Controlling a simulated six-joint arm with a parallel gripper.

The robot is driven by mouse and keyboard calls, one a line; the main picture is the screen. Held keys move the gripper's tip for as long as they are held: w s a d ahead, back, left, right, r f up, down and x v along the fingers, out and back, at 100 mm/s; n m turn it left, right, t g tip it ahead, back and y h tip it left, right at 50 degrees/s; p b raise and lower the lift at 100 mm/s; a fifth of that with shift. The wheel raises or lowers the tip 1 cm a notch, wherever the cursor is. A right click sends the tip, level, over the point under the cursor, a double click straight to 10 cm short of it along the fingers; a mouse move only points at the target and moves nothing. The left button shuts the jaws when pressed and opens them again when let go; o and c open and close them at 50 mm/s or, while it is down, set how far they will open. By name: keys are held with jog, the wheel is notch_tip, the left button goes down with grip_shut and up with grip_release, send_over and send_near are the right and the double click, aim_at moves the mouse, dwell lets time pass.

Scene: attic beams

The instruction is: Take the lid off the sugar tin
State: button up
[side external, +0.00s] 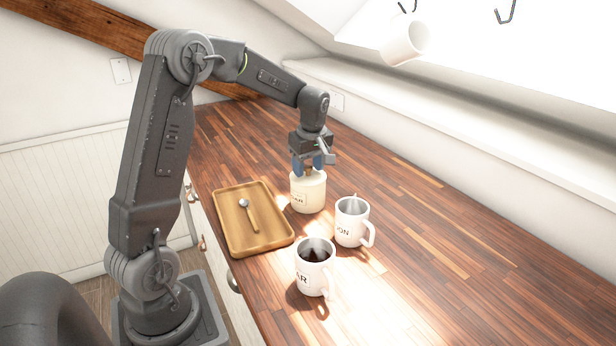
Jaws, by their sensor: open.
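The sugar tin (308,194) is a cream cylinder with dark lettering, standing upright on the wooden counter behind the mugs. Its lid (309,175) is on top of the tin, partly hidden by my gripper. My gripper (314,163) points down right above the lid, with its blue-grey fingers open at the brown knob. I cannot tell whether the fingers touch the knob.
A wooden tray (233,216) with a spoon (249,216) lies left of the tin. A white mug with dark liquid (315,267) and another mug (352,222) stand in front. A white mug (404,40) hangs overhead. The counter's right side (470,240) is clear.

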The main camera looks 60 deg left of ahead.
jog(key=shift+c, duration=0.4)
jog(key=c, duration=0.9)
